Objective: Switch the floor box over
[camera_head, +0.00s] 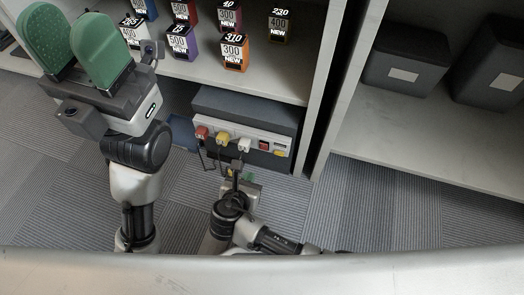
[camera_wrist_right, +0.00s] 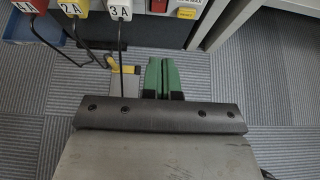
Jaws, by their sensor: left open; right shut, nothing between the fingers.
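The floor box (camera_head: 245,103) is a dark grey case on the carpet under the shelf. Its light front panel holds a red plug (camera_head: 201,132), a yellow plug (camera_head: 223,139) and a white plug (camera_head: 244,145), with cords hanging down. In the right wrist view the white plug (camera_wrist_right: 120,10) reads "3 A". My right gripper (camera_wrist_right: 163,77) is shut and empty, below and in front of the panel. My left gripper (camera_head: 72,42), with green fingers, is open and empty, raised at the upper left.
Several coloured numbered cartons (camera_head: 235,52) stand on the shelf above the box. Dark grey bins (camera_head: 404,60) stand on the right shelf. A shelf upright (camera_head: 336,85) rises right of the box. A small yellow item (camera_wrist_right: 125,69) shows beside my right fingers. Carpet lies open in front.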

